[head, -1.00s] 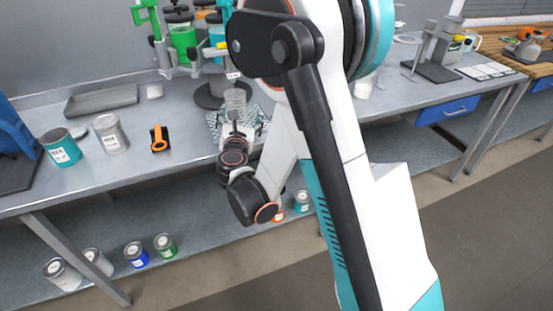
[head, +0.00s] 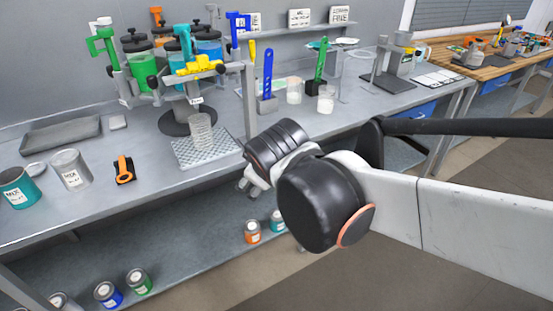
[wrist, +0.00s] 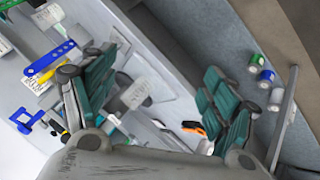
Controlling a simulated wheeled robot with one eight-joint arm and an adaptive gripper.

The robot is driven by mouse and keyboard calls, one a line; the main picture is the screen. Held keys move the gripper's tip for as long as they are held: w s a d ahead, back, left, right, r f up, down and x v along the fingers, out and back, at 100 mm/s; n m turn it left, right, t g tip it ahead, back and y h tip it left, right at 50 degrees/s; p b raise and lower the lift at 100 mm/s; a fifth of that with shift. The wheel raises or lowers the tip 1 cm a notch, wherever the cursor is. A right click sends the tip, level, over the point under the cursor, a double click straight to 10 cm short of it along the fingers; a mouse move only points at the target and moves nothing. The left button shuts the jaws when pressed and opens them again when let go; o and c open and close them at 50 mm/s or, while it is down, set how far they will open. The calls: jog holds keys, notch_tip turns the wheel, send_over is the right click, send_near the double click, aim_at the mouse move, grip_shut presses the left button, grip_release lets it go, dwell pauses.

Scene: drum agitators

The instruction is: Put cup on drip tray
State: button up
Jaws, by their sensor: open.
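A clear cup (head: 200,131) with markings stands upright on the patterned drip tray (head: 190,158), below the drum agitator, in the head view. My gripper (head: 250,184) is to the right of the tray, near the bench's front edge, apart from the cup and partly hidden behind my wrist. In the wrist view, the two green-padded fingers of my gripper (wrist: 165,72) are spread wide with nothing held. The clear cup (wrist: 137,94) shows beyond them, nearer the left finger.
The agitator (head: 190,85) with coloured drums stands behind the tray. A grey post (head: 249,100) rises just right of the tray. An orange-handled tool (head: 124,169) and cans, including a teal one (head: 18,187), are to the left. Bare bench lies between tool and tray.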

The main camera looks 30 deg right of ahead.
jog(key=s+a+f+m+g+y, duration=0.1)
jog(key=s+a+m+y, duration=0.1)
jog(key=s+m, duration=0.3)
jog(key=s+a, duration=0.1)
jog(key=s, duration=0.2)
jog(key=shift+s+a+f+y, duration=0.15)
jog(key=shift+s+a+y, duration=0.15)
jog(key=shift+s+a, duration=0.1)
dwell(0.6)
